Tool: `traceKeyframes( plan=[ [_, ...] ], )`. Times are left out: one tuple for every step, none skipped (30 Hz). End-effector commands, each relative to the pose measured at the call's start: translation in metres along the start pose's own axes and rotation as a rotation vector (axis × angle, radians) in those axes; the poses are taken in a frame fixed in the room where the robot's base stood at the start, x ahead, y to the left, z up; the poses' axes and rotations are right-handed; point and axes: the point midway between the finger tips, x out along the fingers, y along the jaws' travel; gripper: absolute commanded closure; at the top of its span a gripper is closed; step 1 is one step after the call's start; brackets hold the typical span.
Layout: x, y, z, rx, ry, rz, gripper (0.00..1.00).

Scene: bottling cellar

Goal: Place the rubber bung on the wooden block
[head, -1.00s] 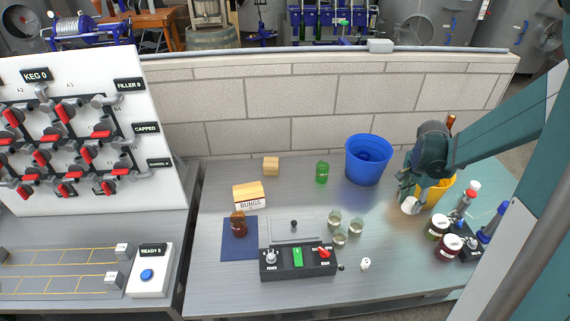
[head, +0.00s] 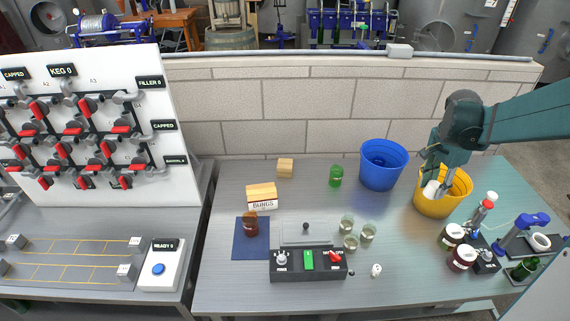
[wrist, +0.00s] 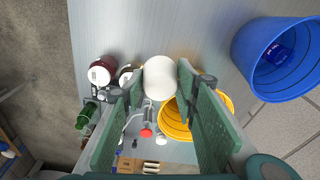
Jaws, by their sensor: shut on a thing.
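My gripper (head: 432,184) is shut on a pale, round piece that looks like the rubber bung (head: 431,189). It is held in the air at the right of the bench, in front of the yellow bucket in the head view. In the wrist view the bung (wrist: 160,78) sits between the two green fingertips (wrist: 160,84), its pale round face showing. The wooden block (head: 285,168), a small tan cube, stands at the back of the bench, well left of my gripper. Its top looks bare. The block is not seen in the wrist view.
The blue bucket (head: 384,166) and green glass (head: 336,176) stand between my gripper and the block. The yellow bucket (head: 437,207) is close behind my gripper. A bungs box (head: 262,198) is just in front of the block. Glasses, a control box (head: 308,266) and dark jars stand farther forward.

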Motion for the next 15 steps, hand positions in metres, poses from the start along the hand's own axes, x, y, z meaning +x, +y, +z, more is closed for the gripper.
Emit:
traceKeyframes(
  plan=[
    [-0.001,-0.008,0.001,-0.009,0.0,-0.001,0.83],
    [-0.002,-0.012,0.002,-0.014,0.0,-0.002,0.83],
    [-0.003,-0.017,0.003,-0.02,0.0,-0.003,0.83],
    [-0.003,-0.02,0.004,-0.025,0.0,-0.003,0.83],
    [-0.004,-0.024,0.006,-0.03,0.0,-0.004,0.83],
    [-0.004,-0.03,0.008,-0.039,0.0,-0.005,0.83],
    [-0.005,-0.035,0.009,-0.045,0.0,-0.006,0.83],
    [-0.006,-0.039,0.011,-0.05,0.0,-0.006,0.83],
    [-0.006,-0.047,0.013,-0.059,0.0,-0.007,0.83],
    [-0.007,-0.052,0.015,-0.066,0.0,-0.008,0.83],
    [-0.008,-0.058,0.017,-0.074,0.0,-0.009,0.83],
    [-0.009,-0.066,0.02,-0.086,0.0,-0.011,0.83],
    [-0.01,-0.073,0.023,-0.094,0.0,-0.012,0.83],
    [-0.011,-0.081,0.026,-0.105,0.0,-0.013,0.83],
    [-0.012,-0.092,0.031,-0.12,0.0,-0.015,0.83]
  ],
)
